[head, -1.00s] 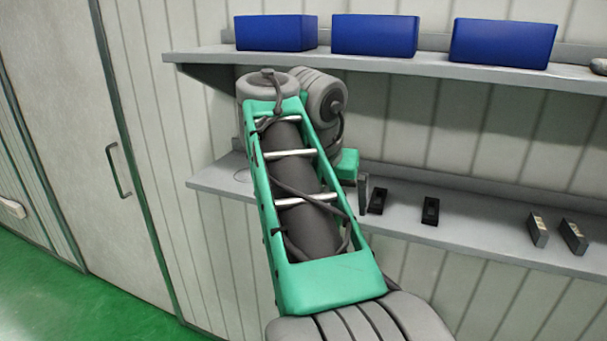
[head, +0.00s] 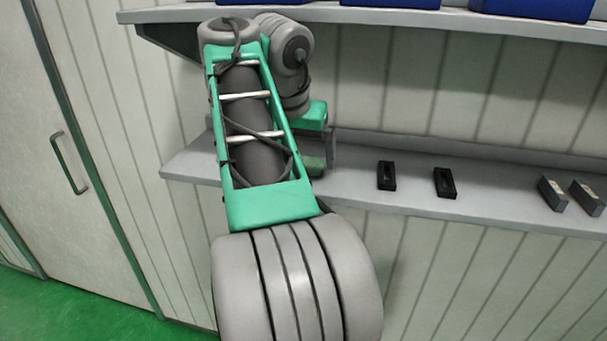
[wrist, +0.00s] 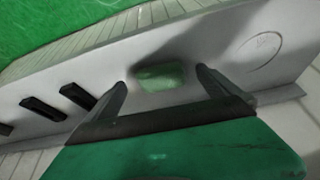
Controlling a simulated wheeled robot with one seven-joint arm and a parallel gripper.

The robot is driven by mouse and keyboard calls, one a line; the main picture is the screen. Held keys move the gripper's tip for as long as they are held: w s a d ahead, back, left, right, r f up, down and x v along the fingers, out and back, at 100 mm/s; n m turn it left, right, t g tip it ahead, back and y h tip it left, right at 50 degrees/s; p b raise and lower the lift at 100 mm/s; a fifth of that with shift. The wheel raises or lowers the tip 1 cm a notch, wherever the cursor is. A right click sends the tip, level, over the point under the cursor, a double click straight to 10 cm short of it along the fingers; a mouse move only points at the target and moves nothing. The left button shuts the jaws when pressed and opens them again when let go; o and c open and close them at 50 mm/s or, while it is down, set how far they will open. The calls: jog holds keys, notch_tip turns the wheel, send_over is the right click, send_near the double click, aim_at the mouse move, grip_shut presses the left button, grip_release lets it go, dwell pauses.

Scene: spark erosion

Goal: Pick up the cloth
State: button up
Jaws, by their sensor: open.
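The cloth (wrist: 158,77) shows in the wrist view as a small pale green patch on the grey shelf. It appears between the two dark fingertips of my gripper (wrist: 162,80), which stand apart with nothing between them that they grip. I cannot tell how far the fingertips are above the cloth. In the head view my gripper (head: 318,150) is low over the left part of the lower shelf. My arm hides much of that spot, and I cannot clearly make out the cloth there.
The lower shelf (head: 365,205) holds two black blocks (head: 386,176) (head: 445,182) and two grey blocks (head: 553,193) (head: 588,197) to the right. A thin circle (wrist: 262,50) is marked on the shelf. The upper shelf (head: 400,17) with blue bins (head: 530,8) is overhead.

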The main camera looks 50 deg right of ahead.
jog(key=b+x, duration=0.1)
jog(key=x, duration=0.2)
jog(key=shift+r, duration=0.2)
jog(key=shift+c, duration=0.2)
jog(key=c, duration=1.3)
jog(key=shift+c, duration=0.2)
